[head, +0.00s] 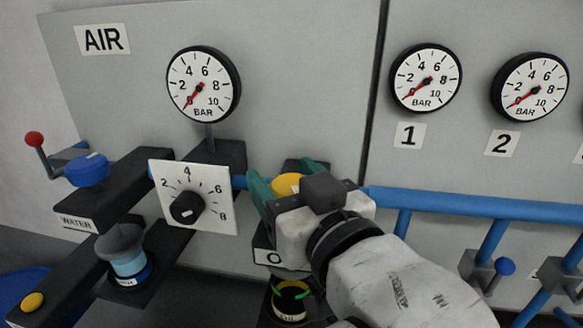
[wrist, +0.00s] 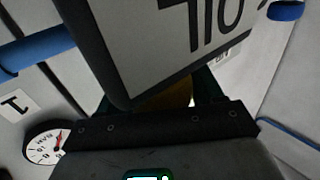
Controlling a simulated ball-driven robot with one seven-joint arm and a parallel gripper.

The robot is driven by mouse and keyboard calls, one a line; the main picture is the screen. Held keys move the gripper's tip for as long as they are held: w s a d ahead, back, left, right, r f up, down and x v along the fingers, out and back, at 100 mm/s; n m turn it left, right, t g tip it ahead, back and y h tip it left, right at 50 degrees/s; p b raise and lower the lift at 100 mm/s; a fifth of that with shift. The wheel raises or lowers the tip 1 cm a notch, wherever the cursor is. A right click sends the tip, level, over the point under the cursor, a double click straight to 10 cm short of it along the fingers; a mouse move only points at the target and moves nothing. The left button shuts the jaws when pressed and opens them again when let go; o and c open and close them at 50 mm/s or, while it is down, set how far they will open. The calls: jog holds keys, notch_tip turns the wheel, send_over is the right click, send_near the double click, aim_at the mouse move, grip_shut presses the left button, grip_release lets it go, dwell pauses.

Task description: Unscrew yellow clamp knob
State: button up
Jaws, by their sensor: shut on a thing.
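A yellow knob (head: 287,184) sits on the black block behind the label that starts with "O" (head: 266,257). My gripper (head: 285,178) has its green fingers on either side of this knob and is shut on it. The gripper body hides part of the knob and the block. In the wrist view, a sliver of the yellow knob (wrist: 181,95) shows below the upside-down "OIL" label (wrist: 180,38), beside the dark green fingers. Most of the grip is hidden there.
A "WATER" block (head: 105,200) with a blue knob (head: 87,170) stands left. A dial plate (head: 215,208) is close left of my gripper. A blue pipe (head: 480,205) runs right. Another yellow knob (head: 33,302) is at lower left. A gauge (head: 203,85) hangs above.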

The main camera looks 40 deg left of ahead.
jog(key=n+g+y+b, duration=0.1)
jog(key=n+g, duration=0.2)
jog(key=g, duration=0.2)
jog(key=shift+n, duration=0.3)
jog(key=n+g+b, duration=0.1)
jog(key=g, duration=0.1)
jog(key=n+g+b, duration=0.1)
jog(key=g, duration=0.1)
jog(key=n+g+b, duration=0.1)
jog(key=shift+s+f+g, duration=0.1)
jog(key=shift+s+g, duration=0.15)
jog(key=shift+g, duration=0.15)
jog(key=n+g+h+b, duration=0.1)
jog(key=n+g, duration=0.1)
jog(key=n+g+h, duration=0.1)
jog(key=n+g, duration=0.1)
jog(key=g, duration=0.1)
jog(key=s+n+g+h+b, duration=0.1)
jog(key=g, duration=0.1)
jog(key=shift+d+n+g+h+b, duration=0.1)
jog(key=shift+n+g+h+b, duration=0.2)
jog(key=shift+n+h+b, duration=0.1)
jog(key=o, duration=1)
jog(key=shift+c, duration=0.2)
jog(key=b+v, duration=0.1)
jog(key=v, duration=0.9)
jog(key=shift+w+d, duration=0.2)
jog(key=shift+w, duration=0.2)
